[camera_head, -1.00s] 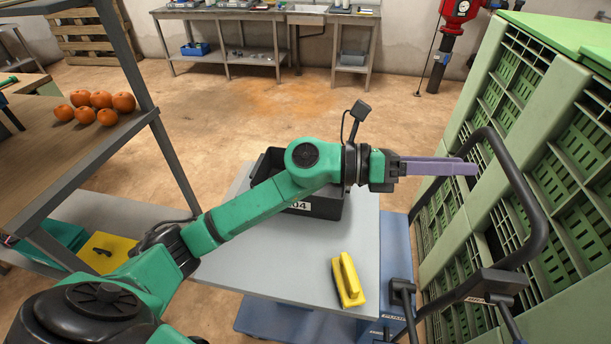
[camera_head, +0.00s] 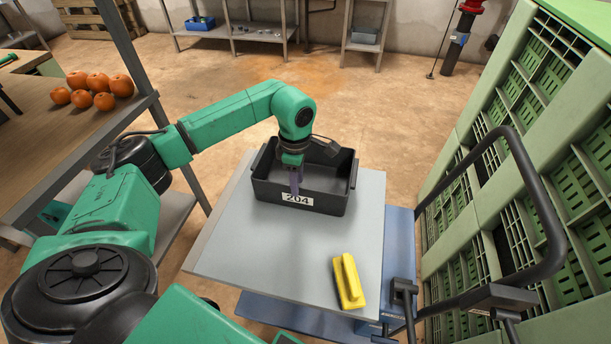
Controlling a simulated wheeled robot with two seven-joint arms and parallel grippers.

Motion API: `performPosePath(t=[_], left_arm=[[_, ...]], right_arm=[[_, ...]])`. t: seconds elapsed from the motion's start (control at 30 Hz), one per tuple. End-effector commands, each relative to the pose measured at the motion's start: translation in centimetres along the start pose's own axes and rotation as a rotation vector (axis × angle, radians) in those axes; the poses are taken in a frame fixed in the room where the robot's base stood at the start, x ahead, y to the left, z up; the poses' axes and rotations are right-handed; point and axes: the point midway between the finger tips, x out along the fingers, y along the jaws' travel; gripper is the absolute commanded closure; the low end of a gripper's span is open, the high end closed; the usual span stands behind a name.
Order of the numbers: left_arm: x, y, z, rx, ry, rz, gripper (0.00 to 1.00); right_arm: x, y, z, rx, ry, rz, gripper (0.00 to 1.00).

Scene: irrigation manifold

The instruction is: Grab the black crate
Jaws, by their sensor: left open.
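The black crate (camera_head: 326,205) with a white label reading 204 stands upright on the grey top of a cart (camera_head: 235,236). It looks empty apart from my gripper in front of its inside. My left gripper (camera_head: 296,190) points down over the crate's near left part, with its purple fingers by the near wall above the label. The fingers overlap in this view, and whether they touch the wall cannot be told. It is open. My right gripper is not in view.
A yellow float-like tool (camera_head: 349,282) lies on the cart's near right part. The cart's black handle (camera_head: 540,215) and green stacked crates (camera_head: 500,180) stand at the right. A shelf with orange pumpkins (camera_head: 97,88) is at the left.

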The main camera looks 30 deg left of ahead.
Motion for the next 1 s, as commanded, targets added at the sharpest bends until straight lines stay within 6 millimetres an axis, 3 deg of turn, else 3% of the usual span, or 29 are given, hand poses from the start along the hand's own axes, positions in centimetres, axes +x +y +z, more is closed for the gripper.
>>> performPosePath(t=[0.2, 0.43, 0.47, 0.57, 1.0], left_arm=[[3.9, -0.4, 0.1, 0.001, -0.001, -0.004, 0.59], [4.6, -0.4, 0.1, 0.001, -0.002, 0.000, 0.59], [4.6, -0.4, 0.1, 0.001, -0.002, -0.001, 0.63], [4.5, -0.4, 0.1, 0.001, -0.002, -0.001, 1.00], [4.5, -0.3, 0.1, 0.001, -0.002, 0.000, 1.00]], right_arm=[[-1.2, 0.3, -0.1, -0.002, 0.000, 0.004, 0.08], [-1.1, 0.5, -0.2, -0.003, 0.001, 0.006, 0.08], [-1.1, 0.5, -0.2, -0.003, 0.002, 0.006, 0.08], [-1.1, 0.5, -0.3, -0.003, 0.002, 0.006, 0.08], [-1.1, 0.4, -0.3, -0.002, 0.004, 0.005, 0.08]])
